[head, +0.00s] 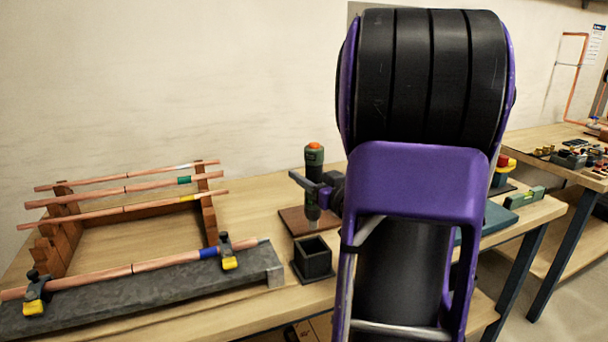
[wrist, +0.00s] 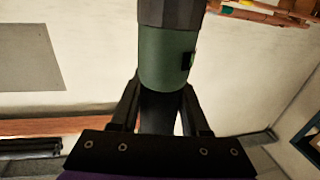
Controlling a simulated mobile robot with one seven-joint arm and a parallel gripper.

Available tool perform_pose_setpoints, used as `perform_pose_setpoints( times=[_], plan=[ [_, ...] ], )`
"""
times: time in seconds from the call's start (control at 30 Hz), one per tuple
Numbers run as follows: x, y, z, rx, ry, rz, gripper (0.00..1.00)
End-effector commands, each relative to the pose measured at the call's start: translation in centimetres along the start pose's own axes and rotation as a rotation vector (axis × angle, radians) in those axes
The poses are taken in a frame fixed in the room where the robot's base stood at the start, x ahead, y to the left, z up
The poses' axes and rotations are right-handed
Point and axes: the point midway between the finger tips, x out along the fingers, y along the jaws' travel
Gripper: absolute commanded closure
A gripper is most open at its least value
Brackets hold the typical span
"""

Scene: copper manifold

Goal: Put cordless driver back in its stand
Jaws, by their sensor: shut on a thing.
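The cordless driver (head: 314,160) is upright in the head view, with a green body, an orange top and a dark lower part. My gripper (head: 312,188) is shut around its dark part, coming from the right. In the wrist view the driver (wrist: 167,62) shows green and dark grey between the fingers of my gripper (wrist: 160,98). A small black open-topped square holder (head: 313,262), which looks like the stand, is on the bench in front of and below the driver. It looks empty. The driver's lower end is over a brown mat (head: 293,222); I cannot tell whether it touches.
A wooden rack (head: 60,236) with copper pipes stands at left on the bench. A grey slab (head: 150,296) with yellow-tipped clamps and a pipe lies in front, its right end close to the black holder. A green level (head: 524,197) lies at right. My arm hides the bench middle.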

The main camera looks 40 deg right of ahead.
Motion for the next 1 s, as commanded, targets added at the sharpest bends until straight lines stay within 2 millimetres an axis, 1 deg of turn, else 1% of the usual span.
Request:
perform_pose_setpoints(
  times=[0.03,0.1,0.6,1.0],
  plan=[
    [0.0,0.0,0.7,0.0,0.003,0.0,1.0],
    [0.0,0.0,1.4,0.0,0.003,0.0,1.0],
    [0.0,0.0,6.2,-0.002,0.003,-0.001,1.0],
    [0.1,0.0,9.5,0.001,0.001,0.0,1.0]
  ],
)
